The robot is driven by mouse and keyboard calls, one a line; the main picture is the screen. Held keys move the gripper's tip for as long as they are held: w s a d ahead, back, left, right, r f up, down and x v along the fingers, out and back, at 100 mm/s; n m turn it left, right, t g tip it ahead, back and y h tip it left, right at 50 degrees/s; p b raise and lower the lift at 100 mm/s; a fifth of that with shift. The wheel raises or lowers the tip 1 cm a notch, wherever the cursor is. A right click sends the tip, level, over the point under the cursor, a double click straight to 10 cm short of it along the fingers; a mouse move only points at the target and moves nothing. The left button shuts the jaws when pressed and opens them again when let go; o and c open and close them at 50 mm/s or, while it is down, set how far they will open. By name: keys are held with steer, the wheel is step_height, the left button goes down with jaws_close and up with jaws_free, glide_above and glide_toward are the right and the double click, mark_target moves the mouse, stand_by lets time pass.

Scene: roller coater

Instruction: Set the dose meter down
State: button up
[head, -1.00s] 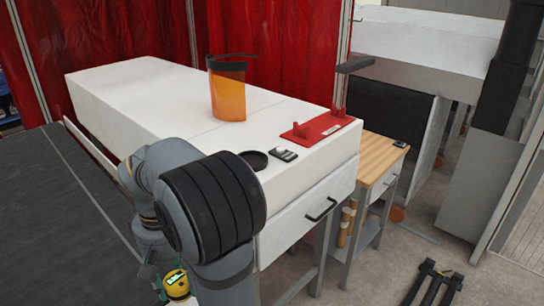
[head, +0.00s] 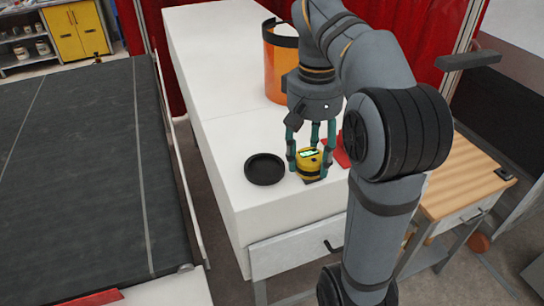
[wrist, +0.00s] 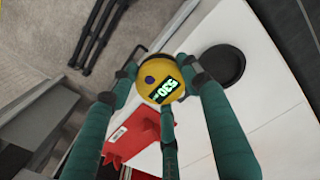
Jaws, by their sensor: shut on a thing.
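The dose meter (head: 309,165) is a small round yellow device with a lit display. It is over the front part of the white worktop (head: 225,140), just right of a round black dish (head: 264,169). My gripper (head: 310,156) points down, with its teal fingers closed around the meter. In the wrist view the meter (wrist: 158,80) sits between the fingertips, its display facing the camera. A small dark base (head: 311,181) shows under the meter. I cannot tell whether the meter touches it.
An orange visor (head: 281,75) stands behind my gripper. A red holder (wrist: 145,135) is close beside the meter, partly hidden by my arm in the head view. A wooden side table (head: 465,180) is at the right. A dark belt surface (head: 70,170) lies left.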

mark_target(297, 155)
steer(key=a+r, duration=0.2)
steer(key=shift+w+a+r, duration=0.1)
steer(key=shift+a+r, duration=0.25)
steer(key=shift+a, duration=0.05)
steer(key=w+a+f, duration=0.2)
steer(key=w, duration=0.1)
steer(key=w+a+f+p, duration=0.1)
steer(key=w+a+f, duration=0.1)
steer(key=w+a+f+p, duration=0.1)
steer(key=w+a+f, duration=0.1)
steer(key=w, duration=0.1)
steer(key=shift+w+a+f, duration=0.15)
steer(key=shift+w+a, duration=0.15)
steer(key=shift+a, duration=0.1)
steer(key=shift+w+f, duration=0.15)
steer(key=shift+f, duration=0.05)
step_height(297, 155, down, 4)
steer(key=shift+f, duration=0.1)
